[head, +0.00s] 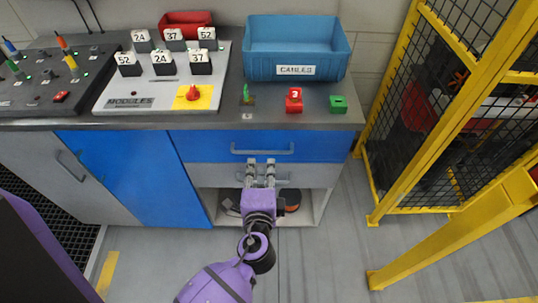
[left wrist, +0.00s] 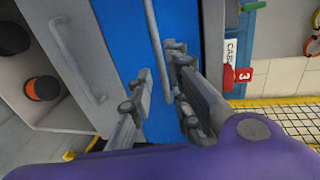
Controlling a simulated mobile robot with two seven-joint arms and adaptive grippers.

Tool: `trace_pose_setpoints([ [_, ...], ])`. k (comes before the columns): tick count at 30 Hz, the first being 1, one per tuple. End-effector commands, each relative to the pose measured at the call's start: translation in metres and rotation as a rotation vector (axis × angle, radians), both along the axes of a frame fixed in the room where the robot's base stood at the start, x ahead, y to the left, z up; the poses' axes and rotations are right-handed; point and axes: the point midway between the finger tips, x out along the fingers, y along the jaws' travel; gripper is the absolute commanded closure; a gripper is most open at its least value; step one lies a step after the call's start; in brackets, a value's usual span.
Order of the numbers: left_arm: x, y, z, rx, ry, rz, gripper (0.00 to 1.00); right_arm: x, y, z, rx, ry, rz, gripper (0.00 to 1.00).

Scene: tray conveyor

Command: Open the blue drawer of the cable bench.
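The blue drawer (head: 222,141) is the top drawer at the right of the bench and looks shut, its front flush under the worktop. Its grey bar handle (head: 262,151) runs across the front. My left gripper (head: 261,162) is open in front of the drawer, its fingertips just below the handle in the head view. In the left wrist view, the blue drawer front (left wrist: 122,55) fills the middle and the handle (left wrist: 155,48) lies between the lines of the two spread fingers (left wrist: 160,68). I cannot tell whether they touch it. My right gripper is not in view.
A grey drawer (head: 210,176) with its own handle sits right below, above an open shelf. A blue door (head: 130,170) is to the left. On the worktop stand a blue cables bin (head: 297,40) and a module board (head: 120,88). A yellow-framed cage (head: 378,130) stands right.

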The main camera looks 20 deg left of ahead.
Motion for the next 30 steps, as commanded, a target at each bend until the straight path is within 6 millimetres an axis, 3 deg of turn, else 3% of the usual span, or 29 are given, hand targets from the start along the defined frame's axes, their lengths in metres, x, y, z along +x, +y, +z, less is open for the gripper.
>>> trace_pose_setpoints([
  [15,0.065,0.02,-0.013,0.015,0.002,0.002,0.83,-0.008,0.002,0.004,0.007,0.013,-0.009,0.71],
  [26,0.072,0.023,-0.016,0.012,0.005,0.003,0.83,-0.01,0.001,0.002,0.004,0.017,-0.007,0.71],
  [30,0.072,0.023,-0.016,0.012,0.005,0.003,0.97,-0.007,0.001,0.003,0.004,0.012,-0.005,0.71],
])
